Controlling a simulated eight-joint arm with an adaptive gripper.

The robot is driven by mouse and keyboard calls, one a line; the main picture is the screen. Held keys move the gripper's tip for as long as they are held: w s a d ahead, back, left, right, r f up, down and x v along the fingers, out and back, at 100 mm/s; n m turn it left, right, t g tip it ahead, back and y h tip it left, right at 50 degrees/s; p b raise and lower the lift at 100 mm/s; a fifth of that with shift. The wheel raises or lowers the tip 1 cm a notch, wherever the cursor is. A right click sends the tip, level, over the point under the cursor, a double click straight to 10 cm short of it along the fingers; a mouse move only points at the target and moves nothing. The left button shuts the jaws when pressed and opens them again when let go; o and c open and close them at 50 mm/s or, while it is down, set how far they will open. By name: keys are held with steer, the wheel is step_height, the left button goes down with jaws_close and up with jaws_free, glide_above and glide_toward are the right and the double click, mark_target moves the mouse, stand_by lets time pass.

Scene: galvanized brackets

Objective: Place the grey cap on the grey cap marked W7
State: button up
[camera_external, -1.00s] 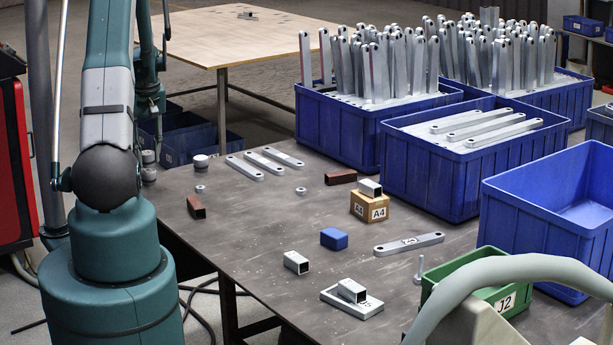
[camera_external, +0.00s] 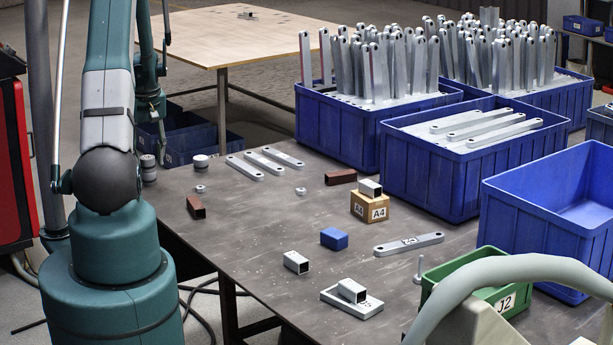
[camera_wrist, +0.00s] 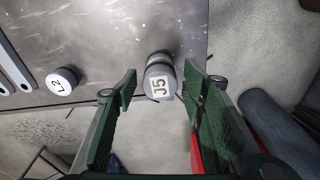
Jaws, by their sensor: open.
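My gripper (camera_wrist: 160,80) is open, with a finger on each side of a grey cap (camera_wrist: 160,86) labelled J5. Clear gaps show between the fingers and this cap. A second grey rounded edge (camera_wrist: 157,57) shows just beyond it, likely another cap under it. In the external view, two grey caps show one above the other, the upper (camera_external: 148,160) and the lower (camera_external: 149,175), at the table's left edge beside my arm. A separate grey cap (camera_external: 200,161) stands to their right; it is labelled L2 in the wrist view (camera_wrist: 62,80). No W7 label is readable.
Three flat grey bars (camera_external: 264,163) lie right of the caps. Blue crates (camera_external: 450,180) fill the right side. The table edge runs close to the cap pair.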

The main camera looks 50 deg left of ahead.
mark_target(150, 159)
steer(key=shift+r, duration=0.1)
step_height(150, 159, up, 12)
steer(key=d+p, duration=0.1)
steer(key=p, duration=0.1)
steer(key=shift+d, duration=0.2)
stand_by(0.4)
steer(key=shift+s, duration=0.1)
stand_by(0.5)
steer(key=w+d+r+m+t, duration=0.1)
steer(key=w+d+r+m, duration=0.4)
steer(key=d, duration=0.7)
steer(key=w+d+r+t, duration=0.1)
steer(key=w+d+r, duration=0.3)
steer(key=d+r, duration=0.5)
steer(key=w+d+r+m+t, duration=0.1)
steer(key=w+d+r+m, duration=0.25)
steer(key=d, duration=1.05)
steer(key=s+d+r+m+t, duration=0.1)
steer(key=s+d+m, duration=0.1)
steer(key=d, duration=0.8)
steer(key=s+d+r+m+t+h, duration=0.1)
steer(key=s+d+m, duration=0.2)
steer(key=d, duration=0.8)
steer(key=s+d+r+m+t, duration=0.1)
steer(key=s+d, duration=0.4)
steer(key=d, duration=0.5)
steer(key=shift+d+m+t, duration=0.3)
steer(key=shift+m+t, duration=0.2)
steer(key=shift+m, duration=0.35)
